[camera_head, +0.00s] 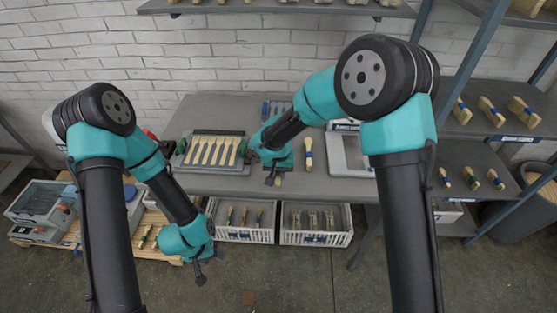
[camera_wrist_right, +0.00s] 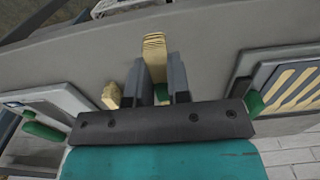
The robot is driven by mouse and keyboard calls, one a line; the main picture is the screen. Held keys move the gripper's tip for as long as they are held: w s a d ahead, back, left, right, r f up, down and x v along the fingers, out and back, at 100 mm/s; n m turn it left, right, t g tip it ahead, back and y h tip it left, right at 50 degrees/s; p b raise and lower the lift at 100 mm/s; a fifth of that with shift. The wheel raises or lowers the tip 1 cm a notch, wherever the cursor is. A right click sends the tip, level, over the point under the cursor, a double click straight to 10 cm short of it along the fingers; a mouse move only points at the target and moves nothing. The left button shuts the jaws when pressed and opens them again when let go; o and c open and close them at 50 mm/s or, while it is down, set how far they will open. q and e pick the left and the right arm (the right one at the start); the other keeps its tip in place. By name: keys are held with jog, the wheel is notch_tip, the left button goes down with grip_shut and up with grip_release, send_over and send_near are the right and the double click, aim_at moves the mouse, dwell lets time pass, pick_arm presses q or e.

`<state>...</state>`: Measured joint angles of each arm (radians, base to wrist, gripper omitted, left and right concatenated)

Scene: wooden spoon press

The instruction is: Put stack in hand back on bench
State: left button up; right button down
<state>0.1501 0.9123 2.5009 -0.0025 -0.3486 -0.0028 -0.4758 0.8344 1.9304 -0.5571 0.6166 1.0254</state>
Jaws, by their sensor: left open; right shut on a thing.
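My right gripper (camera_head: 273,180) is over the front part of the grey bench (camera_head: 222,110). It is shut on a pale wooden stack (camera_wrist_right: 154,48), which shows layered edges between the two fingers in the right wrist view. In the head view the stack is mostly hidden by the gripper. I cannot tell whether it touches the bench. My left gripper (camera_head: 201,276) is open and empty, low in front of the bench, left of the crates.
A press tray (camera_head: 213,168) with several wooden spoons lies left on the bench. A wooden piece with a blue band (camera_head: 308,154) and a grey frame (camera_head: 350,154) lie to the right. Two white crates (camera_head: 316,238) stand below the front edge.

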jog(key=w, duration=0.6)
jog(key=w+f, duration=0.1)
jog(key=w, duration=0.2)
jog(key=shift+w, duration=0.2)
jog(key=shift+w, duration=0.3)
jog(key=shift+f, duration=1.7)
jog(key=shift+f, duration=0.15)
jog(key=c, duration=1.1)
grip_release()
notch_tip(320, 180, up, 12)
jog(key=shift+r, duration=0.15)
